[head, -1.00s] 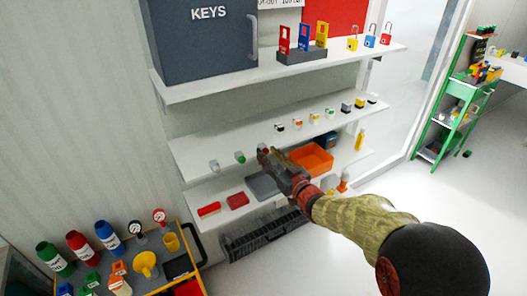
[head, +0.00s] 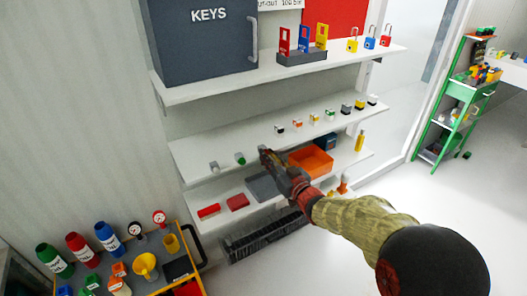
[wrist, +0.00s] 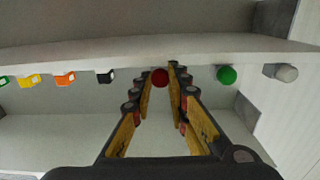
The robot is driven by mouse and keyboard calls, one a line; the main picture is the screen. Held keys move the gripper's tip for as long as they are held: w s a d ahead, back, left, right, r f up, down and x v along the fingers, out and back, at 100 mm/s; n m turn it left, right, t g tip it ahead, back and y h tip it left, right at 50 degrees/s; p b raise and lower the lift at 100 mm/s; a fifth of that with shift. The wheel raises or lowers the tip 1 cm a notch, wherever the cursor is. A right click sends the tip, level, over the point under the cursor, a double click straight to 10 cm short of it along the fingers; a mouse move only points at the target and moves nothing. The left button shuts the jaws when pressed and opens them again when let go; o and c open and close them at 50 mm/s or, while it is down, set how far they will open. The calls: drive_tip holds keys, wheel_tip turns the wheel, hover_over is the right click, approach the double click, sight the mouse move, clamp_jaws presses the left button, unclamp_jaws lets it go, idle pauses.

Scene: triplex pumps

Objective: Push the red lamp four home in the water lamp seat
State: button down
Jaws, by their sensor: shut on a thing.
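The red lamp (wrist: 160,77) is a round red cap between my fingertips in the wrist view, in line with the other lamps along the middle shelf's edge. My gripper (wrist: 160,76) is shut on it. In the head view my gripper (head: 265,152) reaches the front of the middle shelf (head: 195,150), between the green lamp (head: 240,158) and a black-and-white piece (head: 279,127). The fingers hide the red lamp there. The green lamp also shows right of my fingers in the wrist view (wrist: 227,75). The water lamp seat cannot be made out, nor can how deep the red lamp sits.
A white-grey lamp (head: 214,167) stands left of the green one. Several small coloured pieces line the shelf to the right. The lower shelf, under my gripper, holds an orange bin (head: 312,160), a grey tray (head: 264,186) and red blocks (head: 237,202).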

drive_tip(key=shift+s+d, duration=0.1)
drive_tip(key=shift+p+v, duration=0.45)
drive_tip(key=shift+v, duration=1.95)
